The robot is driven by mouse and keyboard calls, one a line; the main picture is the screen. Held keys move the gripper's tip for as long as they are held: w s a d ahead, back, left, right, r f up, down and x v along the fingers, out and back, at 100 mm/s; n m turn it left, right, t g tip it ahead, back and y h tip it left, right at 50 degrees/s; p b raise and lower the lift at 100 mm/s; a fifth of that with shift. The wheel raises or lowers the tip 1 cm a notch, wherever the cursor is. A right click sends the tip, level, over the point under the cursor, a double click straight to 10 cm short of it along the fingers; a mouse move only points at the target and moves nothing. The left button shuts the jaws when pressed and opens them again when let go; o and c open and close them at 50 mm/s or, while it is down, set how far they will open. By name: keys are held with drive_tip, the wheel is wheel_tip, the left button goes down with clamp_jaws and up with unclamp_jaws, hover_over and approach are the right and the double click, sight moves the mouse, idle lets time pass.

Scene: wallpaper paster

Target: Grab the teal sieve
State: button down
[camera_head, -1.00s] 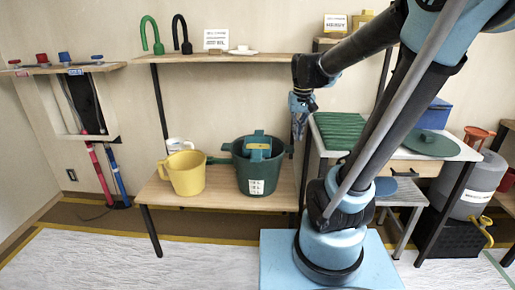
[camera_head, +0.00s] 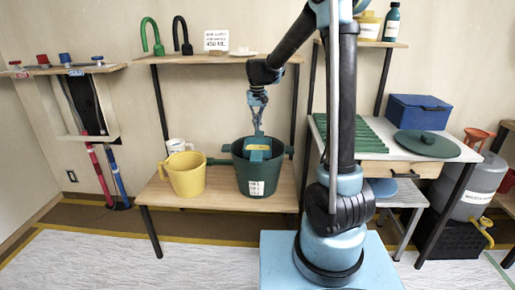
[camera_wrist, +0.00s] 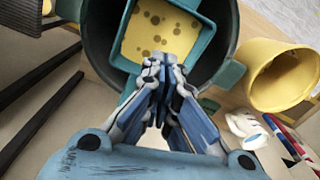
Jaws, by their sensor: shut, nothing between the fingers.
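The teal sieve (camera_head: 257,142) sits in the mouth of the dark green bucket (camera_head: 257,183) on the low wooden table. In the wrist view it is a square teal frame (camera_wrist: 196,62) around a yellow, spotted surface (camera_wrist: 150,35), inside the bucket's rim (camera_wrist: 100,55). My gripper (camera_head: 258,132) points down over the bucket, right above the sieve. In the wrist view its fingertips (camera_wrist: 164,64) are together, with nothing between them, and overlap the sieve's near edge. I cannot tell whether they touch it.
A yellow pitcher (camera_head: 186,175) stands left of the bucket, with a white mug (camera_head: 178,146) behind it. A wooden shelf (camera_head: 215,58) is above, near my arm. On the right, a table holds a green ribbed board (camera_head: 352,132), a blue box (camera_head: 418,112) and a green lid (camera_head: 427,144).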

sight(260, 152)
wheel_tip(260, 152, down, 10)
drive_tip(key=shift+a+f, duration=0.1)
drive_tip(key=shift+f, duration=0.1)
drive_tip(key=shift+s+d+r, duration=0.15)
drive_tip(key=shift+s+d, duration=0.05)
drive_tip(key=shift+s, duration=0.85)
drive_tip(key=shift+s+d, duration=0.15)
drive_tip(key=shift+s, duration=0.7)
drive_tip(key=shift+s+d, duration=0.15)
drive_tip(key=shift+s, duration=0.75)
drive_tip(key=shift+s+d, duration=0.2)
drive_tip(key=shift+s, duration=0.7)
drive_tip(key=shift+s+d, duration=0.15)
drive_tip(key=shift+s, duration=0.75)
drive_tip(key=shift+w, duration=0.15)
